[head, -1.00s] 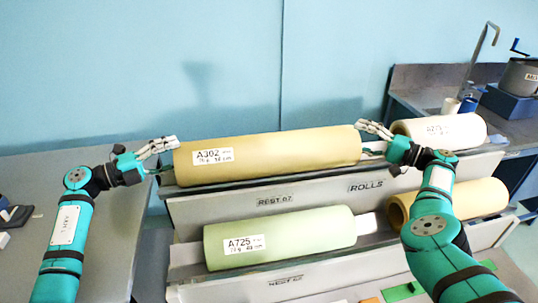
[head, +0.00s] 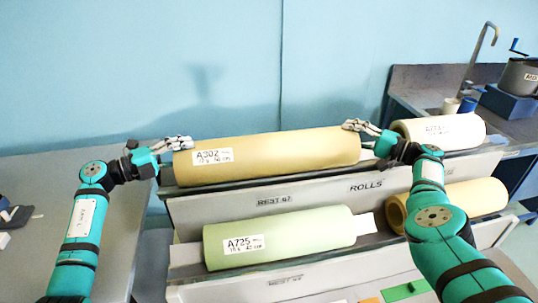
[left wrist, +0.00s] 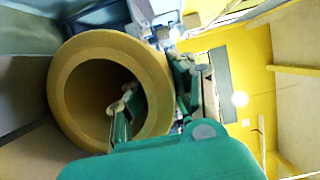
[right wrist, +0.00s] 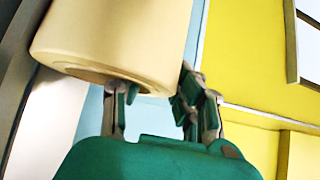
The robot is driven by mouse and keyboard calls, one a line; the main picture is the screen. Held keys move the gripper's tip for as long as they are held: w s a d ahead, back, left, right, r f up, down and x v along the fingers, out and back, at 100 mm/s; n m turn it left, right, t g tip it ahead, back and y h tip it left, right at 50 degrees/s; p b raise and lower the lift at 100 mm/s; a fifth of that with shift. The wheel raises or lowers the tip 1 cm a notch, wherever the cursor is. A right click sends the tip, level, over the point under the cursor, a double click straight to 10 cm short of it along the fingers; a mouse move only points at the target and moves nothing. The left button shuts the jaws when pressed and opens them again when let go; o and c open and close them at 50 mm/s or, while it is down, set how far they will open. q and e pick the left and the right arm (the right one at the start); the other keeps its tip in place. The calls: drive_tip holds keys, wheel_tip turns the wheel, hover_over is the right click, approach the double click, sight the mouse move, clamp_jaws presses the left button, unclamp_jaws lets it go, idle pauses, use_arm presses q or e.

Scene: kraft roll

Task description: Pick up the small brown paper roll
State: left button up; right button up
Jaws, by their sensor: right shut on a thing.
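The tan-brown paper roll (head: 290,150), labelled A302, lies sideways on the upper tier of the rack. My left gripper (head: 182,143) is at its left end. In the left wrist view the roll's end ring (left wrist: 75,60) and hollow core show. The left fingers (left wrist: 155,92) straddle the ring, one inside the core and one outside, and look open. My right gripper (head: 352,128) is shut on the wall at the roll's right end. In the right wrist view the roll (right wrist: 115,40) fills the upper left, with a fingertip in its core; the exact contact is hidden.
A green roll (head: 280,238) and another tan roll (head: 470,199) lie on the lower tier of the rack (head: 315,190). A white roll (head: 455,131) lies right of my right gripper. A grey table (head: 40,180) stands left. The wall is behind.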

use_arm(q)
drive_tip(key=shift+f, duration=0.25)
clamp_jaws()
use_arm(e)
drive_tip(key=shift+f, duration=0.2)
drive_tip(key=shift+c, duration=1.1)
drive_tip(key=shift+s, duration=0.1)
clamp_jaws()
use_arm(q)
drive_tip(key=shift+s+f, duration=0.1)
use_arm(e)
drive_tip(key=shift+f, duration=0.1)
